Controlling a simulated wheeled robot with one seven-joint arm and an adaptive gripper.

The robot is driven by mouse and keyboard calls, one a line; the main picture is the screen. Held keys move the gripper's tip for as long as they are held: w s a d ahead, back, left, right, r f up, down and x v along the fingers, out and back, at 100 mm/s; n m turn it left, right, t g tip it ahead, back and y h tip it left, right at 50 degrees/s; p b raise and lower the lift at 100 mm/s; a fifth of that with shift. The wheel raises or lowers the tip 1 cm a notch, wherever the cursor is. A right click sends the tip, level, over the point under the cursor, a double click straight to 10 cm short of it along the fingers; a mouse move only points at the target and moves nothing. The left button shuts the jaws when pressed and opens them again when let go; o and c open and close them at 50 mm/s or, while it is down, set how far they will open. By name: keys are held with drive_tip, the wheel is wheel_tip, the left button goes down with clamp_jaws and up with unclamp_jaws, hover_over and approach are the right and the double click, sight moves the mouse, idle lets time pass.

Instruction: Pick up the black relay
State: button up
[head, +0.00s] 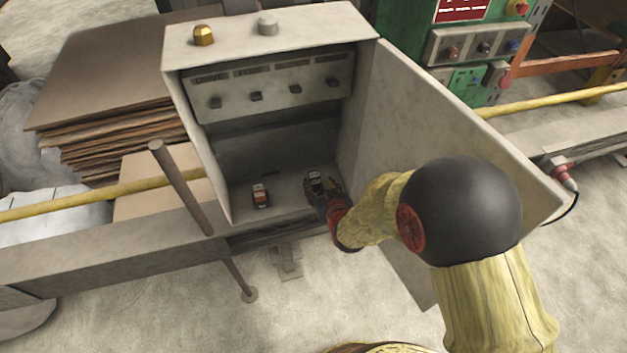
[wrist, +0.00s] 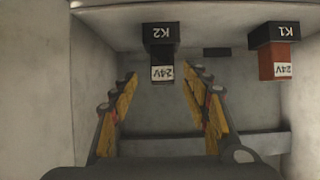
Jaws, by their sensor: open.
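The black relay (wrist: 161,50) has a black body with "K2" on its top and a white "24V" label. In the wrist view it sits at the top middle, just beyond and between my fingertips. In the head view the black relay (head: 315,180) stands on the cabinet floor at the right, partly hidden by my gripper. My gripper (wrist: 162,75) is open and empty, its yellow-padded fingers apart. In the head view my gripper (head: 318,192) reaches into the cabinet from the front right. I cannot tell whether it touches the relay.
A red-orange relay marked K1 (wrist: 273,50) stands right of the black one in the wrist view, and left in the head view (head: 260,195). The grey cabinet (head: 222,170) has side walls, a knob panel (head: 275,85) above and an open door (head: 440,130) at right.

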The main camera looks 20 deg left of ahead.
sight(316, 181)
drive_tip(key=b+x, duration=0.2)
drive_tip(key=x, duration=0.3)
drive_tip(key=shift+w+a, duration=0.1)
drive_tip(key=shift+a, duration=0.2)
drive_tip(key=c, duration=0.3)
clamp_jaws()
